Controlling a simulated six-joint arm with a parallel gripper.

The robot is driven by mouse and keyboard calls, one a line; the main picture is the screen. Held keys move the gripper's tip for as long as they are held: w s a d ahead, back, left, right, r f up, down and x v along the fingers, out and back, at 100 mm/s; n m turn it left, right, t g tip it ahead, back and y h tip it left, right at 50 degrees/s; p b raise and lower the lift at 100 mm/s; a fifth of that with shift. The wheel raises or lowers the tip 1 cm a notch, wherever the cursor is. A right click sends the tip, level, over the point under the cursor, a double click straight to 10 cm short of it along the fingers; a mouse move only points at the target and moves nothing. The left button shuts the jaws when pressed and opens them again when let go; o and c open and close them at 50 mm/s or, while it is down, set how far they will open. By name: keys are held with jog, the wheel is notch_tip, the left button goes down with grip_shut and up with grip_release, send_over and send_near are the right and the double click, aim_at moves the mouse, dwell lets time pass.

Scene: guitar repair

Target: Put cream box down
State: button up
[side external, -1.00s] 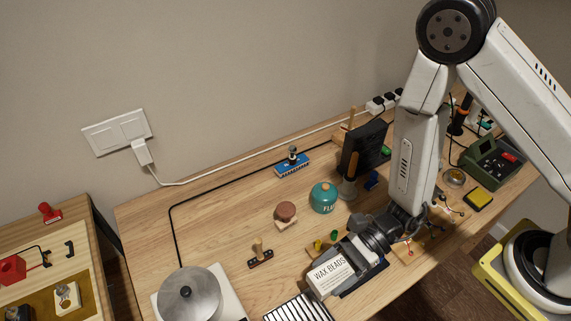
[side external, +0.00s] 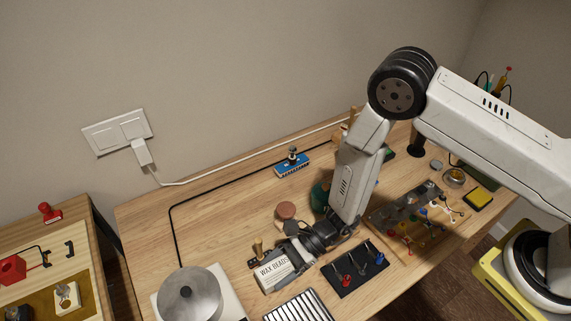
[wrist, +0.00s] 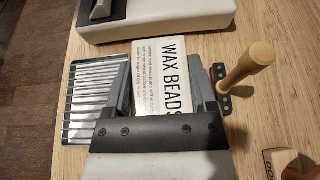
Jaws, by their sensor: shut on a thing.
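The cream box (side external: 273,272), labelled "WAX BEADS", is between the jaws of my gripper (side external: 284,256) in the side view. In the wrist view the box (wrist: 160,75) shows its printed label face, with my gripper's fingers (wrist: 162,88) on its left and right sides. The gripper is shut on the box. The box is low over the wooden table (side external: 225,220), between the metal pot and the black tool mat. I cannot tell whether its underside touches the table.
A wooden-handled stamp (wrist: 248,66) stands close to the right finger in the wrist view. A slatted metal rack (side external: 298,306) lies near the front edge. The metal pot (side external: 190,294) is to the left. A black mat with several tools (side external: 354,270) lies to the right.

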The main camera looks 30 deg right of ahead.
aim_at(274, 277)
jog(key=shift+w+a+f, duration=0.1)
jog(key=shift+w+f, duration=0.05)
jog(key=shift+f, duration=0.05)
jog(key=shift+f, duration=0.1)
jog(key=shift+w+a+f, duration=0.2)
jog(key=shift+f, duration=1.55)
jog(key=shift+f, duration=0.1)
jog(key=o, duration=1.2)
